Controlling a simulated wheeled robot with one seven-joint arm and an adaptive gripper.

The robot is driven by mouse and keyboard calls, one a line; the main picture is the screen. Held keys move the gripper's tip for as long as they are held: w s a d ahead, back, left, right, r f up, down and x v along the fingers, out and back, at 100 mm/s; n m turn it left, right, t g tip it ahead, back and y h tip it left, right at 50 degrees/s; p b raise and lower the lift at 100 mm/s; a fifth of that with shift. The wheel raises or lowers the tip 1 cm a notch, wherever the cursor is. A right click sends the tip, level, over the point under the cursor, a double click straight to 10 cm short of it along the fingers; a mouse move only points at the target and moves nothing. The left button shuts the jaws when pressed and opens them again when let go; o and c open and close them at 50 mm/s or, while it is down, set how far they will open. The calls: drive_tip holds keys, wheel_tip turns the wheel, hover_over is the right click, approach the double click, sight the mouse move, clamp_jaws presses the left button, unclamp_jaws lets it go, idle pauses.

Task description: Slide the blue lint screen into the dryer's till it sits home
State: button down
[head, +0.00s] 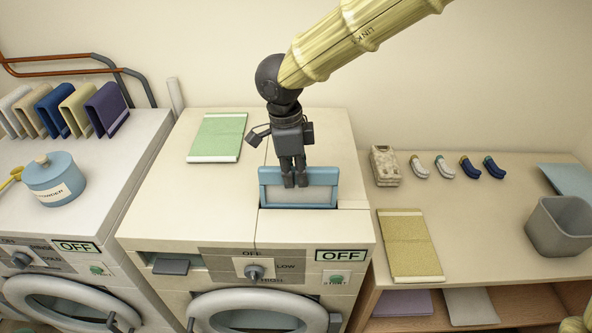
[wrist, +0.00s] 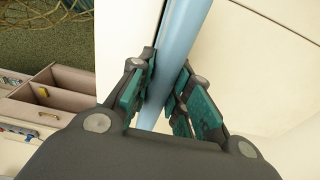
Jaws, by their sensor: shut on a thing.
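The blue lint screen (head: 298,188) has a blue frame and a pale grey mesh. It stands upright at the slot in the dryer's (head: 200,200) top, its lower edge at or in the dark opening; how deep it sits I cannot tell. My gripper (head: 295,183) is shut on the screen's upper edge from above. In the wrist view the blue bar of the screen (wrist: 178,62) runs between the two green-padded fingers (wrist: 160,100). The slot's inside is hidden behind the screen's front.
A green folded cloth (head: 218,137) lies on the dryer top at left. A blue powder tub (head: 54,180) stands on the left machine. On the right counter are a tan cloth (head: 408,245), several small rolled items and a grey bin (head: 560,226).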

sight(295, 189)
drive_tip(key=shift+f+b, duration=0.45)
drive_tip(key=shift+f, duration=2.25)
drive_tip(key=c, duration=1.3)
unclamp_jaws()
drive_tip(key=shift+o, duration=0.2)
drive_tip(key=r, duration=0.4)
drive_tip(key=a+r, duration=0.1)
drive_tip(key=r, duration=0.7)
drive_tip(key=shift+a, duration=0.15)
